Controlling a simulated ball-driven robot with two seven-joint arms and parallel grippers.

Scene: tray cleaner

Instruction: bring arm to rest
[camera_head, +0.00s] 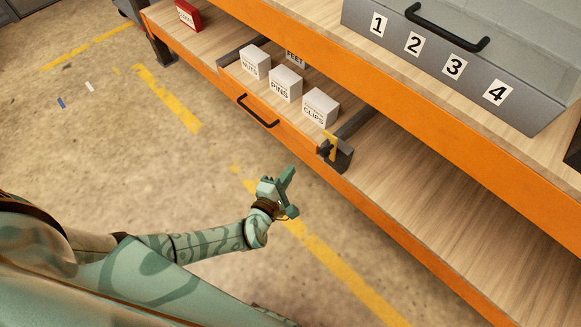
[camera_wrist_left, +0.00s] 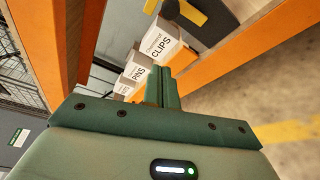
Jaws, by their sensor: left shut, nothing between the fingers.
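My left arm comes in from the lower left in the head view. Its gripper (camera_head: 287,182) is over the floor, in front of the lower orange shelf edge and apart from it. In the left wrist view the fingers (camera_wrist_left: 162,88) are together with nothing between them. Beyond them stand the white CLIPS box (camera_wrist_left: 160,43) and PINS box (camera_wrist_left: 137,69). My right gripper is not in view.
White boxes NUTS (camera_head: 255,62), PINS (camera_head: 286,84) and CLIPS (camera_head: 320,108) stand behind a black handle (camera_head: 258,112). A dark block with yellow (camera_head: 338,155) is at the shelf edge. A grey numbered tray (camera_head: 450,65) stands above.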

